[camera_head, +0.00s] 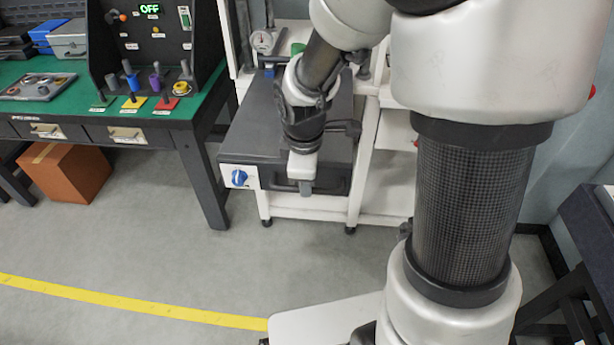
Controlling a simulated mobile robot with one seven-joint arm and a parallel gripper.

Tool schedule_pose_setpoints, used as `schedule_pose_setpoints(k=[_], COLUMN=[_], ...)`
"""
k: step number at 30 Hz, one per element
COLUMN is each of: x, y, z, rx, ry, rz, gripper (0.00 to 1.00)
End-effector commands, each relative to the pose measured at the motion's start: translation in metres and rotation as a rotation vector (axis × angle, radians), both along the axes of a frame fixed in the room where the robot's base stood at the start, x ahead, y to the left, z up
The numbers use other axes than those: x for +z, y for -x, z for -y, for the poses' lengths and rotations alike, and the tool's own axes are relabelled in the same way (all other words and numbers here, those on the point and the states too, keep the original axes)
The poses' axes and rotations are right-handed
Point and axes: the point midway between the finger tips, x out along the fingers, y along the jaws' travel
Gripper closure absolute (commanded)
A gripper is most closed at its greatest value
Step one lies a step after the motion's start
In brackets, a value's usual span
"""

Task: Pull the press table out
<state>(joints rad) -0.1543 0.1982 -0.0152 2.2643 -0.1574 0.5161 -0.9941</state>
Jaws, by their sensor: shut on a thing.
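The press table (253,130) is a dark grey flat slab in a white-framed stand right of the green workbench. Its front has a light panel with a blue knob (239,177) at the left and a dark part to the right. My gripper (305,187) points down at the front of the press table and is shut on it, seemingly at its handle. The fingers and the handle are mostly hidden by the gripper body, so the exact grip cannot be seen.
The green-topped workbench (60,80) stands at the left, its near leg close to the press table. An orange-brown box (68,172) is under it. A white shelf frame (366,160) stands behind. The grey floor (170,255) in front is clear, with a yellow line (130,302).

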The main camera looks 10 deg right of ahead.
Motion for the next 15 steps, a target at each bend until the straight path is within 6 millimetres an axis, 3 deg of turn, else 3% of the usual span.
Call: schedule_pose_setpoints(k=[15], x=[0.0], y=[0.006], z=[-0.0026], rx=[0.001], ry=[-0.001], rz=[-0.003], gripper=[1.0])
